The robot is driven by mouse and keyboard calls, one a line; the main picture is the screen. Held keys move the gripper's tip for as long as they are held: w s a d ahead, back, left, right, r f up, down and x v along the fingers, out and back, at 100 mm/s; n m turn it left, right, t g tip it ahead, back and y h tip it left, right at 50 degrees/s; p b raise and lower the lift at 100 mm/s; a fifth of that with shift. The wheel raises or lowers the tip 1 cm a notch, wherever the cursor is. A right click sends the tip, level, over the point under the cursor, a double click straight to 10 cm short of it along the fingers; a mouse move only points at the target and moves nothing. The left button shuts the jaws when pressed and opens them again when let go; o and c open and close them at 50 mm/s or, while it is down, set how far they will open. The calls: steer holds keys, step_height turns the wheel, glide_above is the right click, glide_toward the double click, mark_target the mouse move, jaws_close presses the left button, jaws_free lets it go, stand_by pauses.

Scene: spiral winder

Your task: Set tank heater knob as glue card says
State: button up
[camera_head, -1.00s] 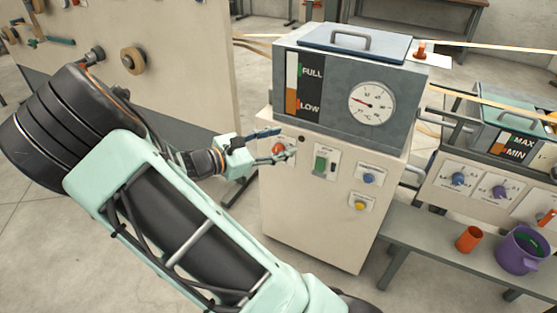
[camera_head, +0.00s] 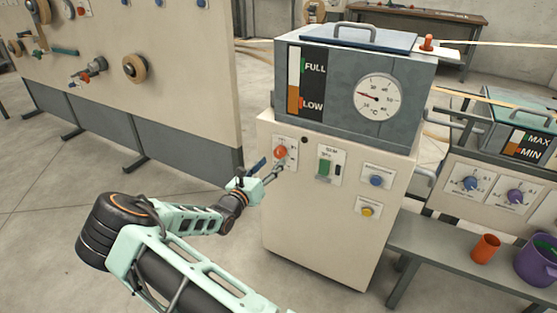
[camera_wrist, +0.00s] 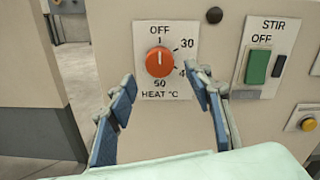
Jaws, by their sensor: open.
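The knob's white mark points up to OFF. In the head view the knob (camera_head: 280,152) is at the upper left of the cream cabinet front, below the grey glue tank (camera_head: 340,115). My gripper (camera_wrist: 160,80) is open, its blue-padded fingers spread either side of and below the knob; contact is not visible. It also shows in the head view (camera_head: 270,170). I cannot make out a glue card.
A STIR plate with a green switch (camera_wrist: 257,67) is right of the knob. Blue (camera_head: 376,181) and yellow (camera_head: 367,212) buttons sit lower right. A tool panel (camera_head: 185,80) stands left. A bench (camera_head: 440,250) with an orange cup (camera_head: 485,248) is at right.

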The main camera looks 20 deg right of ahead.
mark_target(278, 156)
steer(key=b+x, duration=0.1)
steer(key=x, duration=0.4)
steer(key=shift+d, duration=0.1)
steer(key=c, duration=1.2)
